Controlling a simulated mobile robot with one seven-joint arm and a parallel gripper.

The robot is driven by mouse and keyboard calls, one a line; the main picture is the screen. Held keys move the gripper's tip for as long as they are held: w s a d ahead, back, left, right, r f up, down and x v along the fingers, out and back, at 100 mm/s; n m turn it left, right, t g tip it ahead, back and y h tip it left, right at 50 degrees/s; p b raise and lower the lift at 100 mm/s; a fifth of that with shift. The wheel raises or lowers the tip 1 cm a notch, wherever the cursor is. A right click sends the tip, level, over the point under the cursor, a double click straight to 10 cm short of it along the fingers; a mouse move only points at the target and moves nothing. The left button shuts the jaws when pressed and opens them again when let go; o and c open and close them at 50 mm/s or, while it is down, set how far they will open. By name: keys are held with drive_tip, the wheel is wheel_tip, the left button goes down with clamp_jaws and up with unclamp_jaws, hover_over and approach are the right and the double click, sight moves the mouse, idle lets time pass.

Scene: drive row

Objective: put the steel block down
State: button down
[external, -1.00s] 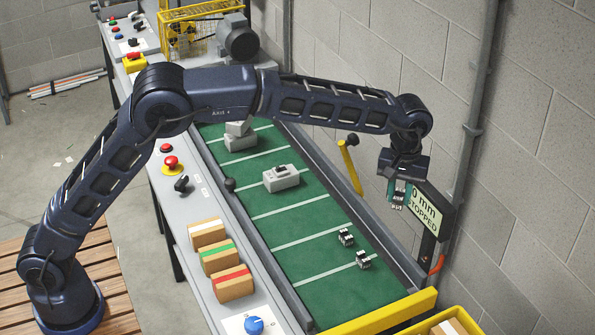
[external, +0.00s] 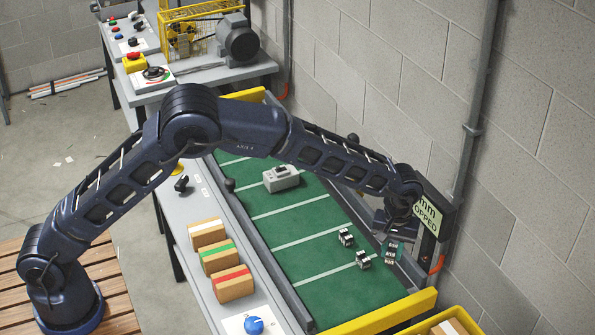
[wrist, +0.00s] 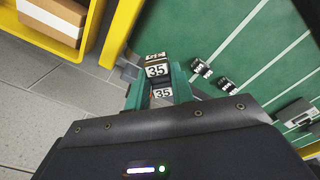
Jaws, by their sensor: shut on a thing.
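My gripper (external: 391,252) is shut on a small steel block with "35" labels, which shows between the teal fingers in the wrist view (wrist: 157,71). In the external view the fingers hang low beside the right rail, near the front end of the green belt (external: 282,228). The held block is mostly hidden there, and I cannot tell if it touches anything. Two small labelled blocks stand on the belt, one nearer the front (external: 363,260) and one behind it (external: 346,238), left of my gripper. They also show in the wrist view (wrist: 201,68).
A larger grey block (external: 281,178) sits farther back on the belt. A display reading "mm" and "OPPED" (external: 427,217) stands close behind my gripper. A yellow bar (external: 375,315) crosses the front end. Striped boxes (external: 220,258) line the left ledge. Green belt between blocks is bare.

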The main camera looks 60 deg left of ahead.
sight(385, 292)
wheel_tip(385, 292, down, 13)
drive_tip(key=shift+f, duration=0.15)
idle(0.4)
drive_tip(key=shift+f, duration=0.1)
drive_tip(key=c, duration=1.2)
unclamp_jaws()
